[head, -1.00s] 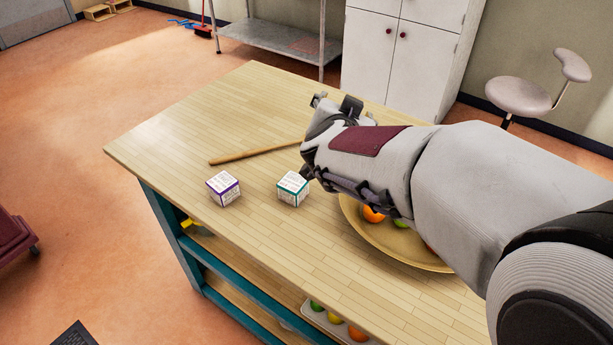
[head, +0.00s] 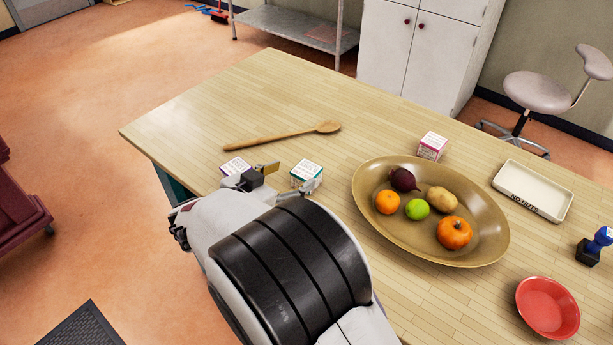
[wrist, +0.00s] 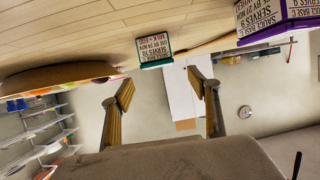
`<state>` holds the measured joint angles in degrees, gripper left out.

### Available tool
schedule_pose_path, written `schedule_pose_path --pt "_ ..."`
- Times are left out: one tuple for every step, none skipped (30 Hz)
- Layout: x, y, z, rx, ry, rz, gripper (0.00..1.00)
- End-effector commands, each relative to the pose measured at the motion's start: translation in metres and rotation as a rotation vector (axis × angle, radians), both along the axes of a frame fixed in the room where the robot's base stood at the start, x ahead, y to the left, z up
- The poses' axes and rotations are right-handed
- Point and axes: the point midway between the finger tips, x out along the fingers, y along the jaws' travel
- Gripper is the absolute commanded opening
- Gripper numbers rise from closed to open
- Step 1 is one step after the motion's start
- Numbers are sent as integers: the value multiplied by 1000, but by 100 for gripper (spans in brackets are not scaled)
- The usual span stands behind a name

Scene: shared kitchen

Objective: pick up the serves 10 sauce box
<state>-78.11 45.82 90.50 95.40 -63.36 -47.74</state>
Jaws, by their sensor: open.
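The serves 10 sauce box is the white box with teal edges (head: 307,170), standing on the wooden table. In the wrist view the same teal box (wrist: 154,48) appears upside down, its label reading 10, ahead of the gap between the fingertips. My gripper (head: 290,178) is low over the table at the near side of the box, open and empty. Both fingers show apart in the wrist view (wrist: 160,80), with the box beyond their tips, not between them. One fingertip overlaps the box's lower edge in the head view; I cannot tell whether it touches.
A purple-edged box (head: 235,166), labelled 9 in the wrist view (wrist: 275,18), stands just left, partly behind my gripper. A wooden spoon (head: 270,138) lies behind. A fruit platter (head: 400,236), pink-edged box (head: 432,146), white tray (head: 520,180) and red bowl (head: 548,307) are right.

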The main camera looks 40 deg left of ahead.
Motion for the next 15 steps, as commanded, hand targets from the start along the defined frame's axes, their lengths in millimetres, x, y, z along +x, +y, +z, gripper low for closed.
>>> schedule_pose_path --pt "-2 0 -2 -4 0 -3 60" --pt "-3 0 -2 -5 0 -3 60" --pt "-3 0 -3 -6 0 -5 60" --pt "-3 0 -3 -6 0 -5 60" --pt "-3 0 -3 -6 0 -5 60" --pt "-3 0 -3 -6 0 -5 60" --pt "-3 0 -2 -6 0 -5 60" --pt "-3 0 -3 -6 0 -4 60" --pt "-3 0 -3 -6 0 -4 60" --pt "-2 0 -2 -6 0 -4 60" --pt "-2 0 -3 -6 0 -4 60" --pt "-2 0 -3 -6 0 -4 60" --pt "-1 0 -3 -6 0 -4 60" --pt "0 0 -4 -6 0 -5 60" --pt "3 0 -5 -6 0 -5 60"
